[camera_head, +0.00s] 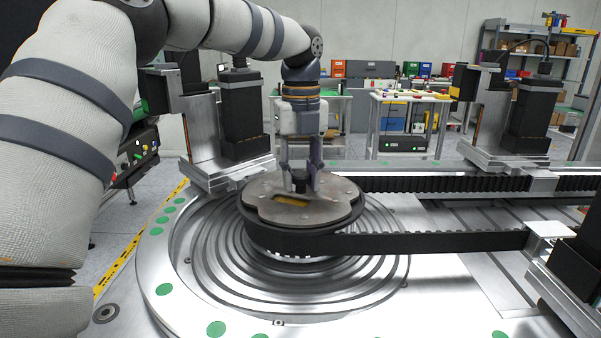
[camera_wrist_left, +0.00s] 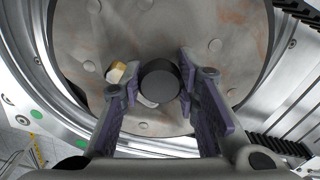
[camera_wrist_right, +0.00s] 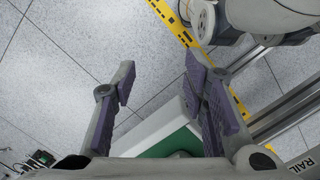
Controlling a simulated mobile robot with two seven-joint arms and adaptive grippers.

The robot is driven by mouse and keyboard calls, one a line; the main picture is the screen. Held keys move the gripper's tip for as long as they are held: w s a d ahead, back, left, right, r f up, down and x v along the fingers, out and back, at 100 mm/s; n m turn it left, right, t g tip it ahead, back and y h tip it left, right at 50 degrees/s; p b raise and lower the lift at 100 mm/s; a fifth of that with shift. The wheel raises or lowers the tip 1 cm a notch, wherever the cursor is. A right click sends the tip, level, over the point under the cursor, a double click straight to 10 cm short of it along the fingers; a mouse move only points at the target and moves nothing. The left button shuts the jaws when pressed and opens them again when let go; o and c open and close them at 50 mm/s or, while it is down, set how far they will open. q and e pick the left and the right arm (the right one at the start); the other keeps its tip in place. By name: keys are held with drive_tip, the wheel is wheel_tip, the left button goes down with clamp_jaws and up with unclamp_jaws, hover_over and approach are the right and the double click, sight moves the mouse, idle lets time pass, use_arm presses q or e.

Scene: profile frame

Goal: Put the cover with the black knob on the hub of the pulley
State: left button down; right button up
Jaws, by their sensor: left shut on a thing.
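The cover (camera_head: 268,204) is a flat grey metal plate with notched edges and a yellow label. It lies over the black-rimmed pulley (camera_head: 262,238), and the pulley's hub is hidden beneath it. Its black knob (camera_head: 299,181) stands up near the middle; the knob also shows in the left wrist view (camera_wrist_left: 159,80). My left gripper (camera_head: 304,184) points down from above with its fingers shut on either side of the knob. I cannot tell whether the cover is fully seated. My right gripper (camera_wrist_right: 158,88) is open and empty, over the floor.
A black toothed belt (camera_head: 430,242) runs from the pulley to the right. The round ridged metal base (camera_head: 215,262) lies under the pulley. Metal brackets with black blocks (camera_head: 243,115) stand behind. In the right wrist view, a white and green box corner (camera_wrist_right: 165,135) lies under the fingers.

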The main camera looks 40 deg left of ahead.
use_arm(q)
drive_tip(key=shift+f, duration=0.2)
drive_tip(key=c, duration=1.2)
unclamp_jaws()
drive_tip(key=shift+o, duration=0.2)
wheel_tip(320, 180, up, 12)
